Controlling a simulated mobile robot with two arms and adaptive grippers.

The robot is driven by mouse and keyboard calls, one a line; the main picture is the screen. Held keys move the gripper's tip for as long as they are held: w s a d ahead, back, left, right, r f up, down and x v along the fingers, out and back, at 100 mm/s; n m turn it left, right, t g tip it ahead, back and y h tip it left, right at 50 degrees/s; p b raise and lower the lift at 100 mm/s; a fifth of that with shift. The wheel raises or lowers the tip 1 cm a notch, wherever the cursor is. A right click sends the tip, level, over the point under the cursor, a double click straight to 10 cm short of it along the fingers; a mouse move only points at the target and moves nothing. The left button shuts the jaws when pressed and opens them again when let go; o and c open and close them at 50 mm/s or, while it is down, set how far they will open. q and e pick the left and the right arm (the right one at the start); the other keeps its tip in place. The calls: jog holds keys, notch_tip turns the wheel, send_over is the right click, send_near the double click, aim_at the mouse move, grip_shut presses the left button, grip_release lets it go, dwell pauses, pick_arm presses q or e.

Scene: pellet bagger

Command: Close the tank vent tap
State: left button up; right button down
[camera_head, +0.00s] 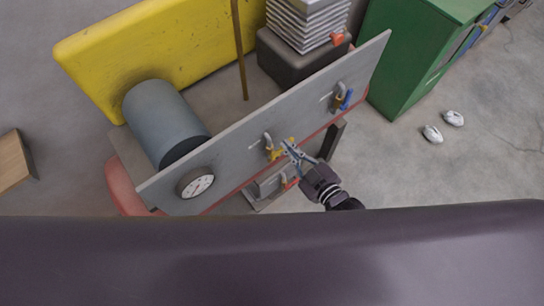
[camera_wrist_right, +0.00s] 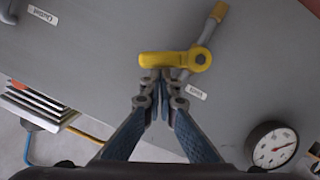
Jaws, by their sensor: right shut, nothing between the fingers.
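A tap with a yellow lever (camera_head: 275,154) is on the upright grey panel (camera_head: 235,140). In the right wrist view its yellow lever (camera_wrist_right: 165,59) lies crosswise to a short grey pipe (camera_wrist_right: 212,32). A small label (camera_wrist_right: 196,92) is beside it, too small to read surely. My right gripper (camera_head: 288,148) is at this tap. In the right wrist view its fingertips (camera_wrist_right: 160,80) are shut and empty, right at the lever's lower edge; I cannot tell whether they touch. A second tap with a blue lever (camera_head: 346,99) is further right. My left gripper is not in view.
A round gauge (camera_head: 195,183) is at the panel's left end. Behind the panel are a grey cylinder (camera_head: 164,118), a yellow block (camera_head: 180,45) and stacked sheets (camera_head: 308,22). A green cabinet (camera_head: 420,50) stands right. Two white objects (camera_head: 432,134) lie on open floor.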

jog(key=f+m, duration=0.1)
jog(key=w+d+f+m+b, duration=0.1)
jog(key=m, duration=0.1)
jog(key=shift+d+g+y, duration=0.2)
jog(key=shift+g+y, duration=0.2)
jog(key=shift+b, duration=0.3)
dwell(0.3)
